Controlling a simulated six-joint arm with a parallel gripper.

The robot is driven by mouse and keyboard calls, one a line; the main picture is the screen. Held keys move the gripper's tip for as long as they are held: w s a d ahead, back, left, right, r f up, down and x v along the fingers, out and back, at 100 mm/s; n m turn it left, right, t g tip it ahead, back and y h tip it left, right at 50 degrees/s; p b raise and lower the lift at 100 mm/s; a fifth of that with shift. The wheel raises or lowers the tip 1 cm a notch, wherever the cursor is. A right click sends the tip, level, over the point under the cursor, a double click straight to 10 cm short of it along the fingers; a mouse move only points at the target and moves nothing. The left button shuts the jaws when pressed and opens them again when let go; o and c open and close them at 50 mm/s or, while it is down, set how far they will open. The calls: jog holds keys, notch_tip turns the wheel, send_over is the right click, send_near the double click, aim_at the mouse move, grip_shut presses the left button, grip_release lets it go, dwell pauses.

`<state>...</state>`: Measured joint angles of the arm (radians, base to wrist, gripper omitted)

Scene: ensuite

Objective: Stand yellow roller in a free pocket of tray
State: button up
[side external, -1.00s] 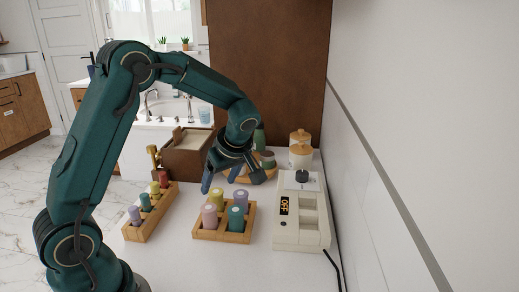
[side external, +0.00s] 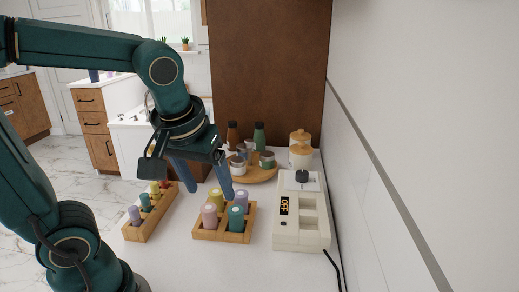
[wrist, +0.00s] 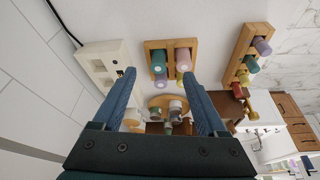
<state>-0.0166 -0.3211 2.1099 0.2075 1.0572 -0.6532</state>
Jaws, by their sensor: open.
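My gripper (side external: 213,193) is open and empty, fingers pointing down, above and behind the square wooden tray (side external: 223,237). It also shows in the wrist view (wrist: 159,73). The tray holds pink (side external: 209,218), teal (side external: 236,220) and lavender (side external: 242,198) rollers upright. Another yellow roller (side external: 154,187) stands in the long wooden rack (side external: 151,226) at left. I see no clearly free pocket in the square tray.
The rack also holds lavender, teal and red rollers. A pale device (side external: 301,233) with an OFF display and recessed slots stands right, its cord against the wall. Behind is a round wooden tray (side external: 253,176) with jars and bottles. The front counter is clear.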

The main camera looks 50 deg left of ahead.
jog(key=s+d+f+m+t+h, duration=0.1)
jog(key=s+d+m+t+h, duration=0.1)
jog(key=s+d+m, duration=0.2)
jog(key=shift+s+d+f+m, duration=0.15)
jog(key=shift+s+m, duration=0.25)
jog(key=shift+m, duration=1)
